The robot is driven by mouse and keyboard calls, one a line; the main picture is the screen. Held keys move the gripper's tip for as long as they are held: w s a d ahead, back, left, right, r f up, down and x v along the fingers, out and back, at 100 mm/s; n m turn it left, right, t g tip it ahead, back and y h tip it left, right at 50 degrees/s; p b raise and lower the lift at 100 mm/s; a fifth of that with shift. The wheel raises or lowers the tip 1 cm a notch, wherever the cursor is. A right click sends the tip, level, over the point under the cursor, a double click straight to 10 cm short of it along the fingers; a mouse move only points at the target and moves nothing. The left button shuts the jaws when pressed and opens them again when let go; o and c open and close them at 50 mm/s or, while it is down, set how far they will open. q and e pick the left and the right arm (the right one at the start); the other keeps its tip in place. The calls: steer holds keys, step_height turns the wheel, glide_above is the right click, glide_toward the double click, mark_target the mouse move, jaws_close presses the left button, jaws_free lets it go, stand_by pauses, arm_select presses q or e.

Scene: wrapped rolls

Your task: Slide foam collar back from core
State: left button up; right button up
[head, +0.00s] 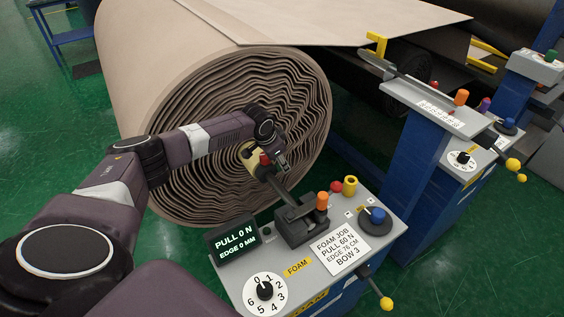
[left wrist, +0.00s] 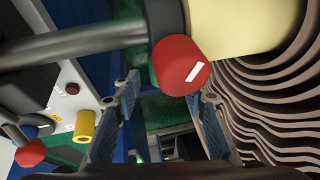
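A large brown foam roll (head: 250,95) shows its wavy layered end in the head view. At the middle of that end is a cream collar-like cylinder (head: 247,152), partly hidden by my left gripper (head: 272,166). In the left wrist view the cream cylinder (left wrist: 245,22) is at the top right, beside a dark bar (left wrist: 75,43) and a red knob with a white mark (left wrist: 181,66). My left gripper (left wrist: 163,95) is open, its fingers apart on either side of and below the red knob; contact is unclear. My right gripper is not in view.
A grey control console (head: 330,262) stands in front of the roll, with a dial (head: 265,291), an orange-topped lever (head: 321,201) and a display (head: 233,239) reading PULL 0 N, EDGE 0 MM. A job card (head: 340,249) lies on it. Blue-sided machine posts (head: 415,165) stand to the right.

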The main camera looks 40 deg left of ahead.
arm_select(q)
steer(key=shift+x, duration=1.1)
jaws_close()
